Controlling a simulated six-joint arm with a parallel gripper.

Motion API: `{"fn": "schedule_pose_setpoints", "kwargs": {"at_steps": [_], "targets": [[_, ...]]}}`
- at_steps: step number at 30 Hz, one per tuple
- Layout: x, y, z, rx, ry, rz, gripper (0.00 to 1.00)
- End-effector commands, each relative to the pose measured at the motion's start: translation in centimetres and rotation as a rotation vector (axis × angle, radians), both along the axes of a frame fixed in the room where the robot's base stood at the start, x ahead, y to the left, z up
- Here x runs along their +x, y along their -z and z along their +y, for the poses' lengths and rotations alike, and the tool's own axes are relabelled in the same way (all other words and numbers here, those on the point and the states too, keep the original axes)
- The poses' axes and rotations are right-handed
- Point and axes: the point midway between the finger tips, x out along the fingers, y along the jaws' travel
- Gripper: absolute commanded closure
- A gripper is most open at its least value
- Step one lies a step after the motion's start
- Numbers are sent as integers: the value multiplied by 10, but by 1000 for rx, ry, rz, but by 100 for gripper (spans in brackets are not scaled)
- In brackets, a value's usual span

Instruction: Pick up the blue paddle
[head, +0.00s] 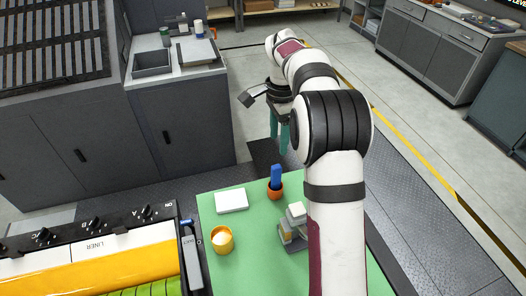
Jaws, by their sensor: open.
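The blue paddle (276,174) stands upright in a small orange-brown cup (275,190) on the green table top (257,262). Its lower end is hidden inside the cup. My gripper (246,99) is at the far end of my white arm, beyond the table's far edge and well away from the paddle. It is small in this view, with its jaws open and nothing seen between them.
A white block (231,200) lies left of the cup. A yellow container with pale contents (222,240) stands nearer. Stacked grey and white blocks on a dark base (293,230) sit beside my arm.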

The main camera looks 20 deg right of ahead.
Motion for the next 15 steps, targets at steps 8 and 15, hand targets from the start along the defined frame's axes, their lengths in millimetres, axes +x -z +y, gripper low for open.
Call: {"fn": "schedule_pose_setpoints", "kwargs": {"at_steps": [8, 15], "targets": [[-1, 76, 1, 3, 0, 4, 38], [0, 113, 1, 2, -3, 2, 38]]}}
